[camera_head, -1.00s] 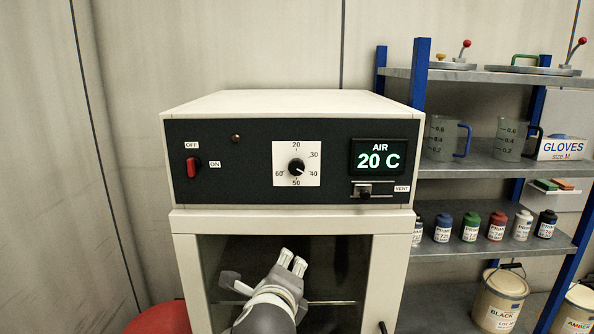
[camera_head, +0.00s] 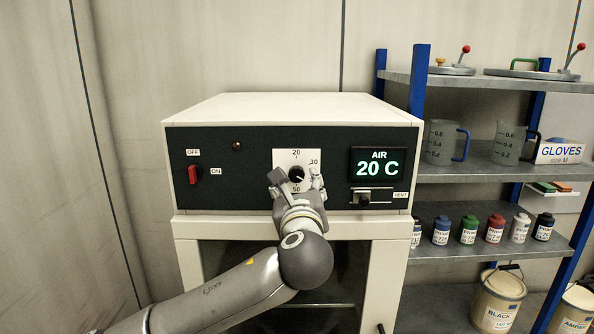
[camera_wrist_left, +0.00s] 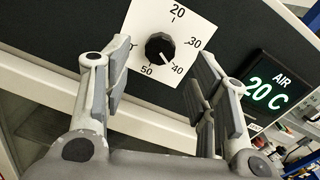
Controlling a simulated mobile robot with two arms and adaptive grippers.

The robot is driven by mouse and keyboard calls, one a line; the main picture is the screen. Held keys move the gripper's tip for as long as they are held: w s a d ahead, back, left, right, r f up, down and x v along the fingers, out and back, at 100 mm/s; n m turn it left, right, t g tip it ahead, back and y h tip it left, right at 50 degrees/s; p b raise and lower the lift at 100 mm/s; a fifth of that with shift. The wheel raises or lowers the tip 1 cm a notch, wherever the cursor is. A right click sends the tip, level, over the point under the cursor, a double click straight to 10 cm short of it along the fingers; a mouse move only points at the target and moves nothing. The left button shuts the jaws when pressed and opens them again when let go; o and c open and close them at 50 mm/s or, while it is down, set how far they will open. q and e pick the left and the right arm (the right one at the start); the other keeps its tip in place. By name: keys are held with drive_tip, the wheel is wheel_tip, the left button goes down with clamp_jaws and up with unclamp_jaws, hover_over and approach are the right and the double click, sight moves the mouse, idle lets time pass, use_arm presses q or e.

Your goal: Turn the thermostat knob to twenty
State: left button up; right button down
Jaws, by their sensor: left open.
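The thermostat knob (camera_head: 297,174) is a black round knob on a white square dial plate (camera_head: 283,157) in the dark control panel. In the left wrist view the knob (camera_wrist_left: 160,48) has a white pointer line toward the 40 mark, and the dial plate (camera_wrist_left: 198,27) shows 20, 30, 40 and 50. My left gripper (camera_head: 297,182) is in front of the lower part of the dial. In the left wrist view its fingers (camera_wrist_left: 160,85) are spread wide with nothing between them, and the knob lies beyond them. My right gripper is out of view.
The panel carries a red OFF/ON switch (camera_head: 195,174), an AIR display (camera_head: 378,165) reading 20 C and a VENT slider (camera_head: 364,198). Shelves (camera_head: 470,168) with jugs, bottles and paint tins stand at the right. The wall side at left is open.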

sight(297, 177)
use_arm(q)
drive_tip(key=shift+w+a+p, duration=0.1)
drive_tip(key=shift+w+p, duration=0.85)
drive_tip(key=shift+w, duration=1.7)
drive_tip(key=shift+c, duration=0.4)
drive_tip(key=c, duration=0.9)
